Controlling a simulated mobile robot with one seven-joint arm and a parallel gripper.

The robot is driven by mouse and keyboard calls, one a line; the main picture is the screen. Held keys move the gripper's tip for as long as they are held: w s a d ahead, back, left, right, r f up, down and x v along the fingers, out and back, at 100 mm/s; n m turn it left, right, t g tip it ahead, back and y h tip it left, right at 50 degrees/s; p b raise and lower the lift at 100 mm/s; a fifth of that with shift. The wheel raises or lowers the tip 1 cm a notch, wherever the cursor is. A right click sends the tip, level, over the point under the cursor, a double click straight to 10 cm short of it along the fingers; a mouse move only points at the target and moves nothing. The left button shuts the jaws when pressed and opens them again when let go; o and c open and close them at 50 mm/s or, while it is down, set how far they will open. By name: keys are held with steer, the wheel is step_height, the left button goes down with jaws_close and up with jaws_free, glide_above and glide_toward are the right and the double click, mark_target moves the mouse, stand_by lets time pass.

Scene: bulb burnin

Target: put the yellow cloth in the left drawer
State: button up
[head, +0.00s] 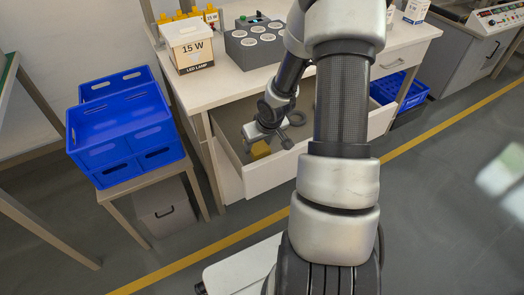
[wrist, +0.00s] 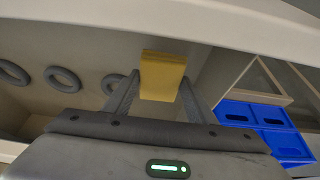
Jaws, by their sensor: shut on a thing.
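The yellow cloth (head: 260,150) is a small folded block. In the wrist view the cloth (wrist: 162,72) sits between the two fingers of my gripper (wrist: 160,88), which is shut on it. The left drawer (head: 268,176) is pulled open below the tabletop. In the head view my gripper (head: 267,142) and the cloth are over the drawer's near left part, close behind its front panel. Whether the cloth touches the drawer floor I cannot tell. My arm hides part of the drawer.
Grey rings (wrist: 62,78) lie inside the drawer. The table (head: 190,88) above carries a 15 W lamp box (head: 190,52) and a grey tester block with round sockets (head: 255,50). Blue crates (head: 125,125) stand on a stand to the left. Another drawer (head: 395,62) at right is shut.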

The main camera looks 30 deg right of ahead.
mark_target(260, 148)
steer(key=shift+f+b, duration=0.85)
steer(key=shift+f, duration=1.2)
steer(key=shift+f, duration=0.1)
steer(key=shift+f, duration=0.15)
steer(key=o, duration=1.1)
steer(key=shift+r, duration=0.45)
steer(key=p+v, duration=0.5)
steer(key=v, duration=0.6)
steer(key=shift+s+r+p, duration=0.2)
steer(key=shift+r+p, duration=0.1)
